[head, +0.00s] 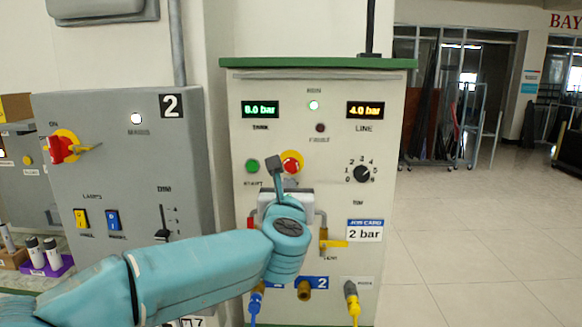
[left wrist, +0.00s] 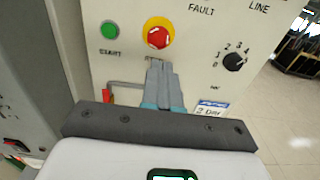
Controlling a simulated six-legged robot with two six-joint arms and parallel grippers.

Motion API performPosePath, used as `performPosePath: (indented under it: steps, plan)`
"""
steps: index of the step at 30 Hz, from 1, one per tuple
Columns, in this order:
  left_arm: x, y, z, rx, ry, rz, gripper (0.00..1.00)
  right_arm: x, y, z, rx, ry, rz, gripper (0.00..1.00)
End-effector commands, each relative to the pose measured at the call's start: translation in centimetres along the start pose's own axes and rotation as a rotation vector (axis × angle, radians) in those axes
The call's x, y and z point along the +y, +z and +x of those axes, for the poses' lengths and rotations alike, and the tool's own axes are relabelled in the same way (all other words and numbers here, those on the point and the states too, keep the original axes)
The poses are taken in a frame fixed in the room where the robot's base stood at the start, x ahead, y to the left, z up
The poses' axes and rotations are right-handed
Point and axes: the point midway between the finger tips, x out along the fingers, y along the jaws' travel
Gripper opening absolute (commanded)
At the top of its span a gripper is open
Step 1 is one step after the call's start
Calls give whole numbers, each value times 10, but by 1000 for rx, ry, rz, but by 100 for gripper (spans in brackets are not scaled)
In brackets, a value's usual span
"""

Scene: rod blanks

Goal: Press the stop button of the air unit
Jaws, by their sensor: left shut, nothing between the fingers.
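The air unit (head: 335,135) is a pale cabinet with a green top. Its red stop button (head: 291,161) on a yellow collar is partly hidden by my gripper in the head view. It shows clearly in the left wrist view (left wrist: 158,36). My left gripper (head: 275,162) is shut and empty, in front of the panel. In the left wrist view its fingertips (left wrist: 158,66) lie just below the button; I cannot tell whether they touch the panel. The RUN lamp (head: 314,105) is lit and the FAULT lamp (head: 320,128) is dark. My right gripper is not in view.
A green start button (head: 252,166) sits left of the stop button, a black dial (head: 362,174) to the right. The LINE display (head: 365,110) reads 4.0 bar; a job card (head: 364,230) reads 2 bar. A grey cabinet (head: 135,165) stands at left. Floor at right is clear.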

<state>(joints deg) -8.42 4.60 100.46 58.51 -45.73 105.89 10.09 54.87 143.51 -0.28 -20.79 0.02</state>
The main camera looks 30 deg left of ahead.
Motion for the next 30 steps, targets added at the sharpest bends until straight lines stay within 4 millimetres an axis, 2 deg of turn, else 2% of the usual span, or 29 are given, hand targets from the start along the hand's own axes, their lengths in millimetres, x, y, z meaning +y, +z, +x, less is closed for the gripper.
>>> performPosePath:
  steps: [1,6,13,19,30]
  plan:
    - [1,3,13,3,4,3,0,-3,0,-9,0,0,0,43]
    - [0,4,51,3,3,3,0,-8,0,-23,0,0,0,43]
    - [0,3,89,2,1,2,0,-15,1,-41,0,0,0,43]
    - [0,0,103,2,-1,1,0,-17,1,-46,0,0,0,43]
    - [0,0,104,0,-1,0,0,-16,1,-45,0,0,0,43]
